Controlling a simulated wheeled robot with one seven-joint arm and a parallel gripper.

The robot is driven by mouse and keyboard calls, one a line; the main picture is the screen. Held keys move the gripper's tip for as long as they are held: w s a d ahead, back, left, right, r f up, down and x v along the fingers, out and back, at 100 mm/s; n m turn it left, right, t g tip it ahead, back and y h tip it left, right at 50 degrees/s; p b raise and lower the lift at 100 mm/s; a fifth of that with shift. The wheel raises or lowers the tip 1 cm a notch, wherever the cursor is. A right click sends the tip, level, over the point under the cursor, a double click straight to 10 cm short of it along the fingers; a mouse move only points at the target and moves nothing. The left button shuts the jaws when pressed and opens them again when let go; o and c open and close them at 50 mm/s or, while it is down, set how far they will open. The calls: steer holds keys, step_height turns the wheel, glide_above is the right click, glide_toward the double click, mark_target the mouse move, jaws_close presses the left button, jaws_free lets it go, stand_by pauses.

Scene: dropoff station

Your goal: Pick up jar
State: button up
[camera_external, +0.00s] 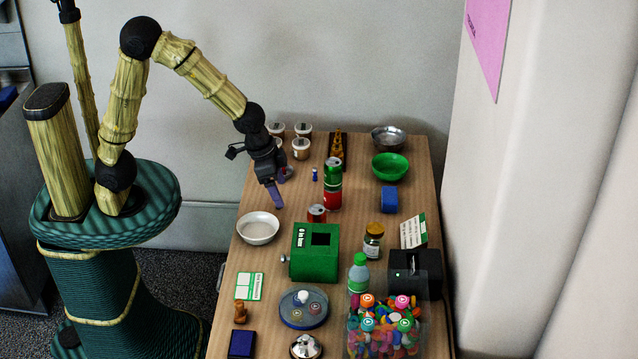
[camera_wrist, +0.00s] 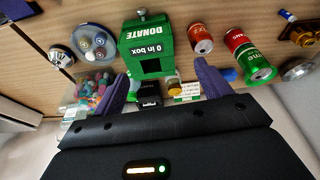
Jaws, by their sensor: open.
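The jar (camera_external: 373,241) is small, of glass with a gold-toned lid and dark contents. It stands upright on the right half of the table, right of the green donation box (camera_external: 304,263). In the wrist view the jar (camera_wrist: 173,87) is small and partly hidden below the donation box (camera_wrist: 147,45). My gripper (camera_external: 277,187) is above the table's left side, behind and left of the jar, well apart from it. In the wrist view the purple fingers of my gripper (camera_wrist: 161,72) are spread, with nothing held between them.
A green-and-red can (camera_external: 333,184) and a short red can (camera_external: 317,213) stand between my gripper and the jar. A green bottle (camera_external: 358,273), black device (camera_external: 415,272) and sign (camera_external: 413,232) crowd the jar. A white bowl (camera_external: 258,228) is at left.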

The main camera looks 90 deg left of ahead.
steer(key=n+t, duration=0.1)
glide_toward(370, 227)
steer(key=v, duration=0.3)
steer(key=shift+d+r+y+b, duration=0.1)
steer(key=shift+d+y+b, duration=0.05)
steer(key=shift+y+b, duration=0.2)
steer(key=p+x, duration=0.1)
steer(key=x, duration=1.1)
steer(key=shift+w+d, duration=0.1)
steer(key=shift+s+d+p+x, duration=0.15)
steer(key=shift+d+p+x, duration=0.05)
steer(key=shift+x, duration=1.15)
steer(key=shift+s+d+p+x, duration=0.1)
steer(key=shift+d+p+x, duration=0.1)
steer(key=shift+x, duration=1.15)
